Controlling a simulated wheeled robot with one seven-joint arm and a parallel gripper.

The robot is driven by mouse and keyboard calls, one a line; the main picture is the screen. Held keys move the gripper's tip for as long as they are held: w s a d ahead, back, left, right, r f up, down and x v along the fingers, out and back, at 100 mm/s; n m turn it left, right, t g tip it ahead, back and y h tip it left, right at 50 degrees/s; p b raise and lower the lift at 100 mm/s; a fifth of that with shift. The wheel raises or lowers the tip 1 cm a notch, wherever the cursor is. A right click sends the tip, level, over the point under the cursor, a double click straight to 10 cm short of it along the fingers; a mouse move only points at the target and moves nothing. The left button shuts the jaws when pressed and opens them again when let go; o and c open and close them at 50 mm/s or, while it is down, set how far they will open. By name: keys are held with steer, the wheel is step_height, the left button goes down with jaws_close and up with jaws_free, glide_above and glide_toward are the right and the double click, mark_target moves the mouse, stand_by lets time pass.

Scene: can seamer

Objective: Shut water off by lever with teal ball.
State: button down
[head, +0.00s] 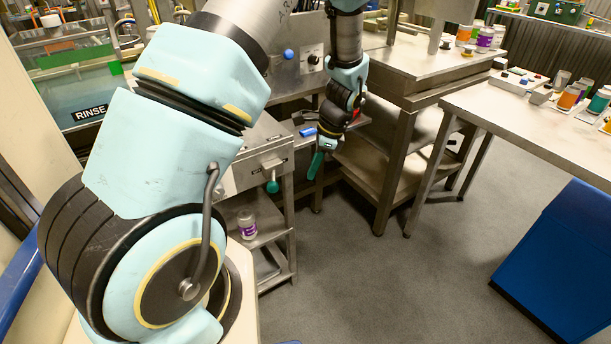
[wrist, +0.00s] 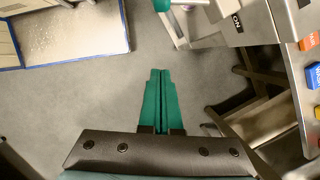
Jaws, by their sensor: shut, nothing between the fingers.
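The lever's teal ball (head: 272,187) hangs below the front panel of a metal bench, under a small dark label. In the wrist view a teal ball (wrist: 162,4) shows at the top edge, partly cut off, next to a metal panel with an "ON" label (wrist: 238,22). My gripper (head: 314,175) points down to the right of the ball, with a gap between them. In the wrist view its teal fingers (wrist: 160,75) lie together, empty, over the grey floor and below the ball in the picture.
The metal bench panel (wrist: 262,25) edges the right of the wrist view, with orange, blue and yellow coloured pieces. A purple-labelled jar (head: 247,224) stands on the lower shelf. A steel table (head: 400,80) stands right of my gripper. A blue block (head: 560,250) stands far right; floor between is clear.

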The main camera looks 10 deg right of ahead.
steer(key=b+v, duration=0.1)
steer(key=v, duration=0.6)
steer(key=shift+s+a+r+b, duration=0.15)
steer(key=shift+s+r+b, duration=0.15)
steer(key=shift+s, duration=0.1)
